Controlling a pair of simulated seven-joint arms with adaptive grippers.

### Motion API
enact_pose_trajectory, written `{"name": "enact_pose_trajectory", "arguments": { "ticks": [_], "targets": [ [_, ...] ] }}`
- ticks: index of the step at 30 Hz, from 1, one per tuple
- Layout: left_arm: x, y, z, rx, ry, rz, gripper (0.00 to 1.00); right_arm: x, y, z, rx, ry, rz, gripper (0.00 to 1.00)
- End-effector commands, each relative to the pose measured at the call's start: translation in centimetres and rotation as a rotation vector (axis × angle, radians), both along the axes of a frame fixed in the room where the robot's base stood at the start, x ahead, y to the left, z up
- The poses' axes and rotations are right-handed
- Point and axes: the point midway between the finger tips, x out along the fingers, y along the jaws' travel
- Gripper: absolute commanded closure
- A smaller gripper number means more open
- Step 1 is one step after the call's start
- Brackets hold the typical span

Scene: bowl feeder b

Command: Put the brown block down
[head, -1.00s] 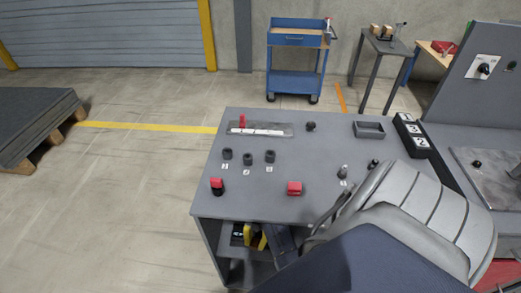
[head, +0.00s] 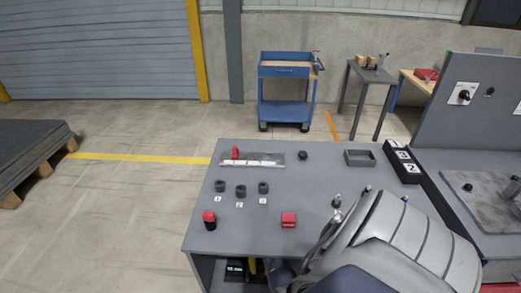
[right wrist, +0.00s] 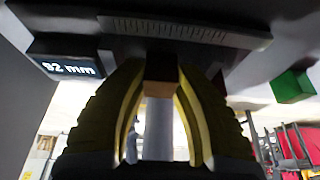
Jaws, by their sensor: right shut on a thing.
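The brown block (right wrist: 160,88) sits between the two yellow-and-black fingers of my right gripper (right wrist: 160,80) in the right wrist view. The gripper is shut on it. A dark measuring device with a ruled scale (right wrist: 180,31) and a display (right wrist: 68,67) reading 92 mm is right by the block; I cannot tell whether they touch. In the head view, a yellow part of my right gripper (head: 254,266) shows below the bench top, beside the small display (head: 235,267). The block is hidden there. My left gripper is not in view.
The grey bench top (head: 255,225) lies above the gripper. It bears black knobs (head: 241,191), red parts (head: 289,219) and a grey tray (head: 360,158). A green block (right wrist: 292,86) shows at the right in the right wrist view.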

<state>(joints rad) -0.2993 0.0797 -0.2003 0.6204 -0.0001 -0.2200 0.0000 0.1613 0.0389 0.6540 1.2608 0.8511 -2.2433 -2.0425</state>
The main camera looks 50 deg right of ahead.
Motion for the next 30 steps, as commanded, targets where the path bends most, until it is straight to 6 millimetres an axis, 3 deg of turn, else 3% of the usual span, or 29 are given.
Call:
{"name": "enact_pose_trajectory", "arguments": {
  "ticks": [15,16,17,30],
  "targets": [
    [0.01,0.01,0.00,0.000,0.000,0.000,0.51,-0.01,-0.01,-0.51,-0.001,0.000,0.001,1.00],
    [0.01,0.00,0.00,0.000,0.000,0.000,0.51,-0.01,0.02,-0.50,-0.001,0.000,0.001,0.66],
    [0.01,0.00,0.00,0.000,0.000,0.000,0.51,-0.01,0.02,-0.49,-0.001,0.000,0.001,0.63],
    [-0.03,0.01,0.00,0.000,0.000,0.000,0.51,0.22,-0.21,0.30,0.000,-0.001,-0.001,0.63]
  ]
}}
